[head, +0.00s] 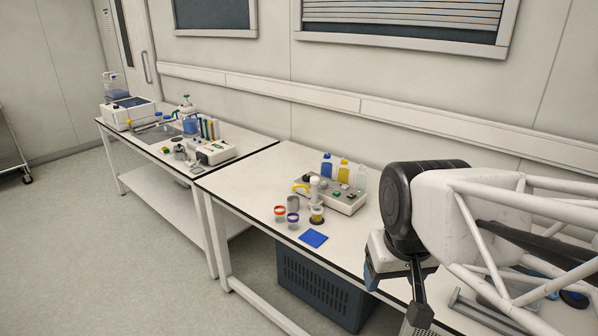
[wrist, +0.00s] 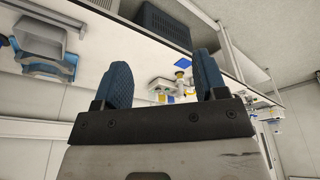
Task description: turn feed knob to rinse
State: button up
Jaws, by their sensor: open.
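A grey-white reactor unit (head: 345,200) stands on the near bench, with a white upright cylinder, a yellow curved handle and small coloured knobs on it. Which of these is the feed knob, and any rinse mark, is too small to tell. The unit also shows small in the wrist view (wrist: 164,86), between my fingers but well beyond them. My gripper (head: 395,298) is over the near bench, to the right of the unit and apart from it. In the wrist view my gripper (wrist: 163,62) has its two blue fingers wide apart with nothing between them.
Blue, yellow and clear bottles (head: 343,172) stand behind the unit. Small cups (head: 292,217) and a blue pad (head: 314,238) lie in front of it. A second bench (head: 150,140) at the left holds more equipment. A dark crate (head: 315,297) is under the near bench.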

jog(key=w+r+n, duration=0.1)
jog(key=w+r, duration=0.4)
jog(key=w, duration=0.6)
jog(key=n+g, duration=0.3)
jog(key=n, duration=0.7)
send_over(307, 176)
jog(key=f, duration=2.2)
jog(key=shift+s+f, duration=0.3)
jog(key=shift+s, duration=0.1)
jog(key=shift+w+f, duration=0.4)
jog(key=shift+f, duration=0.1)
jog(key=shift+f, duration=0.15)
jog(key=shift+f, duration=3.75)
